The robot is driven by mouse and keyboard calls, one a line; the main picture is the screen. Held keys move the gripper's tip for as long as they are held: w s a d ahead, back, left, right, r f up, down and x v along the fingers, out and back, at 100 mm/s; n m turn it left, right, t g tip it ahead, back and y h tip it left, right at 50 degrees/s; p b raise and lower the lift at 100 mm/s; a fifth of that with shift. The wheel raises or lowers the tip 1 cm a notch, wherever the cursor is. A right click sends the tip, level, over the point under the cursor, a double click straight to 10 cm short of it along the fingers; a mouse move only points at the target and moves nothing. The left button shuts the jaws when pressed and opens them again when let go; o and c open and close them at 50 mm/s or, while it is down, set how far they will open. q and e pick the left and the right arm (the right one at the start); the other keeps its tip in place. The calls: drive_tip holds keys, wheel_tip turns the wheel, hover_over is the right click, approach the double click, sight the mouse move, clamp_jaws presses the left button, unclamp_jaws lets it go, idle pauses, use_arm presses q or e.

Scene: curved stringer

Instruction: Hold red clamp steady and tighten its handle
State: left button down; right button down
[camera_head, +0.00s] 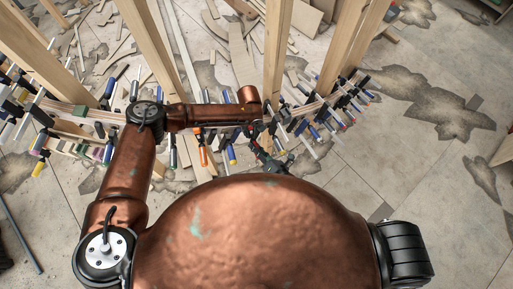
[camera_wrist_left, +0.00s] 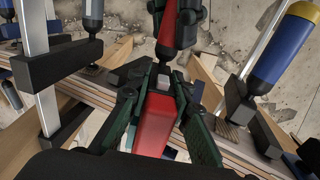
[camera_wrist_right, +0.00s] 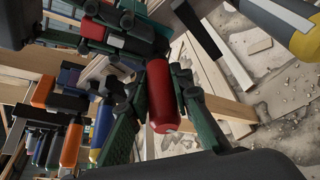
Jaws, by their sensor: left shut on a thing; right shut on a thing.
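The red clamp stands on the curved wooden stringer among other clamps. In the left wrist view, my left gripper (camera_wrist_left: 161,84) is shut with its dark green fingers on both sides of the clamp's red body (camera_wrist_left: 155,125). In the right wrist view, my right gripper (camera_wrist_right: 158,78) is shut on the clamp's rounded red handle (camera_wrist_right: 163,98). The left gripper (camera_wrist_right: 103,32) shows close by at upper left there. The handle also shows between the right gripper's fingers at the top of the left wrist view (camera_wrist_left: 170,25). In the head view both grippers are small and partly hidden.
An orange-handled clamp (camera_head: 203,156) hangs near my arm. Tall wooden posts (camera_head: 277,50) rise behind. Wood offcuts litter the floor; the floor at right (camera_head: 430,170) is clear.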

drive_tip(key=m+y, duration=0.1)
drive_tip(key=m, duration=0.1)
drive_tip(key=m+y, duration=0.1)
drive_tip(key=m, duration=0.1)
drive_tip(key=shift+d+f+t, duration=0.1)
drive_tip(key=shift+f+t, duration=0.05)
drive_tip(key=shift+t, duration=0.25)
drive_tip(key=m+t+y, duration=0.1)
drive_tip(key=m, duration=0.3)
drive_tip(key=m+t, duration=0.2)
drive_tip(key=m, duration=0.3)
drive_tip(key=shift+f, duration=0.1)
drive_tip(key=m+t, duration=0.1)
drive_tip(key=m, duration=0.2)
drive_tip(key=m+t, duration=0.1)
drive_tip(key=m, duration=0.2)
drive_tip(key=shift+h, duration=0.4)
drive_tip(key=shift+m+t, duration=0.4)
drive_tip(key=shift+m, duration=0.1)
drive_tip(key=c, duration=1.7)
unclamp_jaws()
